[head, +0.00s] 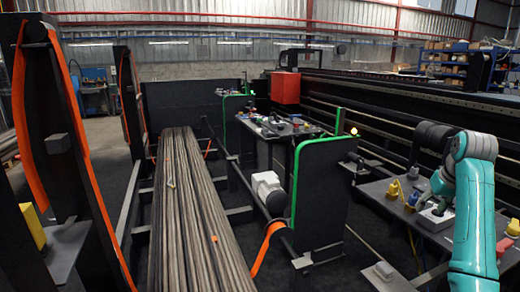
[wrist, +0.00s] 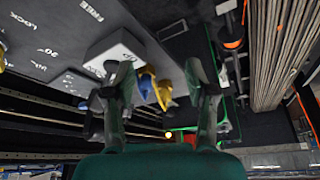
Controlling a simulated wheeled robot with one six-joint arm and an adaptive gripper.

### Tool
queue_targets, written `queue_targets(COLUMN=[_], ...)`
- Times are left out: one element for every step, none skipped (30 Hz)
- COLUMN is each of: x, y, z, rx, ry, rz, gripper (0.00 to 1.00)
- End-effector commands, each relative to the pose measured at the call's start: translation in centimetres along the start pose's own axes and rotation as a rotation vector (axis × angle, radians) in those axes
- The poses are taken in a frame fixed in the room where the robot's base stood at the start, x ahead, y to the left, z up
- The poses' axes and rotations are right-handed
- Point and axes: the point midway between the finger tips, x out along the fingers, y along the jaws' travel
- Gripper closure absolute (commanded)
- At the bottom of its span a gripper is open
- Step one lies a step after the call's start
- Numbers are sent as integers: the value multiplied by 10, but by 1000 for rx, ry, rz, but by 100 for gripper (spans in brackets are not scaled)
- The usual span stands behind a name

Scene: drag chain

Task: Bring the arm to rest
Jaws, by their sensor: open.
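My teal arm stands at the right of the head view, bent over a dark worktable (head: 375,205). My gripper (head: 432,200) shows there small and dark at the arm's end, close to a pale grey box (head: 437,219) on the table. In the wrist view my gripper (wrist: 158,72) has its two fingers spread wide, with nothing held between them. The grey box (wrist: 113,45) lies beyond the left finger, which partly covers it. Yellow and blue parts (wrist: 148,82) show between the fingers, beyond the tips. Whether the gripper touches the box cannot be told.
A black panel with green edging (head: 320,185) rises left of the table. Long bars (head: 185,215) lie on a rack further left.

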Motion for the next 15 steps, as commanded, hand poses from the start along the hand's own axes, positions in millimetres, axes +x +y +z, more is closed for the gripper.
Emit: queue_targets(x=[0, 0, 4, 8, 11, 15, 18, 21, 26, 29, 34, 39, 43, 48, 55], y=[0, 0, -1, -2, -3, -4, -5, -6, -7, -8, -9, -11, -12, -13, -15], z=[0, 0, 2, 3, 4, 5, 6, 8, 9, 10, 12, 14, 16, 18, 21], rx=[0, 0, 0, 0, -1, -1, -1, -1, -1, -1, -1, -1, -1, -1, -2], ry=[0, 0, 0, 3, 5, 8, 10, 13, 17, 19, 21, 25, 29, 33, 37], rz=[0, 0, 0, 0, 0, 0, 0, 0, 0, 0, 0, 1, 1, 1, 1], gripper=[44, 44, 44, 44, 44, 44, 44, 44, 44, 44, 44, 44, 44, 44, 44])
